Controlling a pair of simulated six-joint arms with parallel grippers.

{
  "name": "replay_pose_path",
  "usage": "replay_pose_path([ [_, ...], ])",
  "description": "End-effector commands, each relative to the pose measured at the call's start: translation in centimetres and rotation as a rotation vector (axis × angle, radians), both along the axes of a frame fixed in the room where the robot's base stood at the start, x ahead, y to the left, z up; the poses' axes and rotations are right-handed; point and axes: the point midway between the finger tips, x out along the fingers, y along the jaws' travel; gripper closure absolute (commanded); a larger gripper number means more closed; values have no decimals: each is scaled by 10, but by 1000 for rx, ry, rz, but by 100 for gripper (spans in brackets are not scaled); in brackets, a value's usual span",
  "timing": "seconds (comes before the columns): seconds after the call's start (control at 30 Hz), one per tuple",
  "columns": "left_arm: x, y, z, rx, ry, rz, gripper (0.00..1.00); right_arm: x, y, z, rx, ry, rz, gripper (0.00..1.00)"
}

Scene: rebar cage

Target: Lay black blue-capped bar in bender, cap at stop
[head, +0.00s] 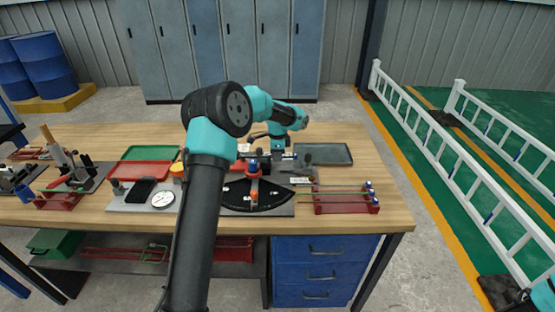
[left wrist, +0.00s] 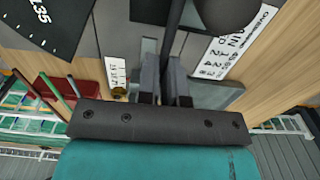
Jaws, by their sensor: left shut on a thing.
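The bender (head: 262,207) is a black fan-shaped plate with angle marks on a grey base, near the middle of the bench. Its dial also shows at the upper left of the left wrist view (left wrist: 42,25). My left gripper (left wrist: 167,78) points down behind the bender and is shut on a dark bar (left wrist: 174,30). The bar runs away from the fingers toward the top of that view. Its cap is not clear in either view, and I cannot tell whether it touches the bender or stop. My right gripper is not in view.
A red rack (head: 340,208) with blue-capped bars stands right of the bender. A dark grey tray (head: 322,154) lies behind it. Red (head: 142,170) and green (head: 150,153) trays, and a white dial gauge (head: 162,199), are to the left. The bench's front right corner is clear.

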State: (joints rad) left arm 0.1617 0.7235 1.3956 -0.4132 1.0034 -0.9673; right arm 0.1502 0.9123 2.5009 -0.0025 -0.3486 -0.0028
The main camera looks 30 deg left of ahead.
Motion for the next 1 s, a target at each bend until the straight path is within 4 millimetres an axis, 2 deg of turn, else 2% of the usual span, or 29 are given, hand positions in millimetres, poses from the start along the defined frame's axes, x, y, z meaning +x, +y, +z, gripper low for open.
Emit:
replay_pose_path([
  [0.7, 0, 0, 45, 0, 0, 0, 100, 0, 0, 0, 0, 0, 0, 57],
  [1.0, 0, 0, 50, -1, 1, 0, 100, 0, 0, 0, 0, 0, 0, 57],
])
